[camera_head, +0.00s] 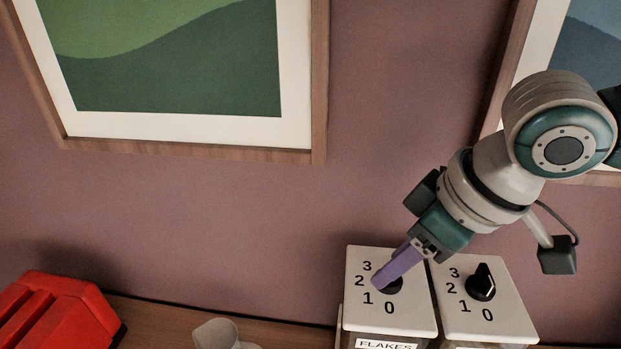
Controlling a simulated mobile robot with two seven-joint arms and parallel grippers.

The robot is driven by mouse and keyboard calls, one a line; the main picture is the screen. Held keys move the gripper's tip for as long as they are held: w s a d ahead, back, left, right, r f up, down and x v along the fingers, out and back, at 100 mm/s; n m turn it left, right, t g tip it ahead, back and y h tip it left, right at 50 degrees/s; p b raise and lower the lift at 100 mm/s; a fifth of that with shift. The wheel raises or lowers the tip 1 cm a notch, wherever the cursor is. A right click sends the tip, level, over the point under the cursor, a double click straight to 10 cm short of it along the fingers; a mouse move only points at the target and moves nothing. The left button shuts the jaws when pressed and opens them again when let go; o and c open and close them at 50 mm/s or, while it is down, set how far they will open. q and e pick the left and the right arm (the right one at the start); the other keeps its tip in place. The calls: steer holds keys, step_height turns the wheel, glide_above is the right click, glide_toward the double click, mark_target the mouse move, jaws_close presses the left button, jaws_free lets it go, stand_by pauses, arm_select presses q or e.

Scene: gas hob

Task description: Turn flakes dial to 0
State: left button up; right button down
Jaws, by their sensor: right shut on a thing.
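The flakes dispenser (359,324) stands against the wall, its white top marked 0 to 3 and its front label reading FLAKES. Its black dial (394,288) is mostly hidden by my right gripper (382,281), whose purple fingers come down from the upper right. The right gripper is shut on the flakes dial. The dial's pointer is covered, so I cannot tell its setting. My left gripper is not in view.
A second white dispenser (515,318) with a black dial (482,283) stands close on the right. A red object (55,312) lies at the far left and a white cup-like item (218,334) stands at the bottom edge. Framed pictures hang on the wall.

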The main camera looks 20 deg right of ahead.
steer(key=n+y, duration=0.1)
steer(key=n, duration=0.1)
steer(key=shift+d+n+g, duration=0.15)
steer(key=shift+n+g, duration=0.15)
steer(key=shift+n, duration=0.1)
steer(key=shift+w+n+g+y+b, duration=0.1)
steer(key=shift+n+g+y+b, duration=0.35)
steer(key=shift+n, duration=1.55)
steer(key=shift+g, duration=0.25)
steer(key=shift+c, duration=2)
jaws_free()
